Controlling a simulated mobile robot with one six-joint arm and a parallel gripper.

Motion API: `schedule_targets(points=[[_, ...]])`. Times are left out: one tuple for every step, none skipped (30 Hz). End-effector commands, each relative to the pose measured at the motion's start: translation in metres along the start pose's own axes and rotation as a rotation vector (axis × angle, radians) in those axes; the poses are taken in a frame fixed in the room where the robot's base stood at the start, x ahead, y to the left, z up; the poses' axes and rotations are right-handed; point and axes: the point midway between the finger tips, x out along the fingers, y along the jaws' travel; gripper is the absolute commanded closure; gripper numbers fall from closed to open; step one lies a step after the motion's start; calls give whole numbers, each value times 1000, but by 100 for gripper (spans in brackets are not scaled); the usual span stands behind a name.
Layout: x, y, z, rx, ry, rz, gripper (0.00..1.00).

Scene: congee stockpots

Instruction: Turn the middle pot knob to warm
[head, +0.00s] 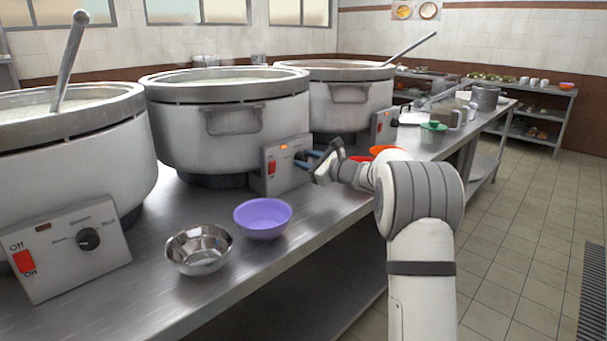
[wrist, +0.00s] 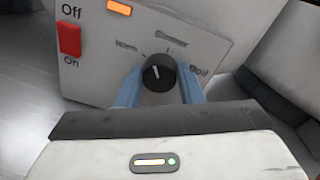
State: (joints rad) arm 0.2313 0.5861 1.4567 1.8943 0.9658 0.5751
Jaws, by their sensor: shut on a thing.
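The middle pot (head: 180,125) is a large grey stockpot with a control panel (head: 284,178) at its front right. In the wrist view the panel (wrist: 100,75) carries the black knob (wrist: 158,73), with Warm at its left, Simmer above and Boil at its right. The knob's white mark points up and slightly left, seemingly between the Warm and Simmer ticks. My gripper (wrist: 159,90) is shut on the knob, one blue finger on each side. In the head view my gripper (head: 308,158) reaches the panel from the right and mostly hides the knob.
The panel has a red Off/On switch (wrist: 69,39) and a lit orange lamp (wrist: 119,8). A purple bowl (head: 262,218) and a steel bowl (head: 198,250) stand on the counter (head: 300,222) left of my arm. Similar pots stand left (head: 70,165) and right (head: 345,105).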

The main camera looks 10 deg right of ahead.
Motion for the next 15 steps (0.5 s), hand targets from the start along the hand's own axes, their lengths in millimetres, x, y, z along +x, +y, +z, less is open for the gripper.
schedule_targets(points=[[0,6,-8,-45,2,5,89],[0,6,-8,-73,3,5,89],[0,6,-8,-111,5,4,89],[0,6,-8,-138,6,4,89],[0,6,-8,-167,8,4,89],[0,6,-8,-203,10,4,89],[0,6,-8,-230,10,3,89],[0,6,-8,-256,11,3,89],[0,7,-8,-289,13,4,89],[0,7,-8,-314,14,4,89],[0,6,-8,-337,15,3,89],[0,6,-8,-368,17,3,89],[0,6,-8,-389,19,3,89],[0,7,-8,-410,20,3,89],[0,6,-7,-436,21,3,89]])
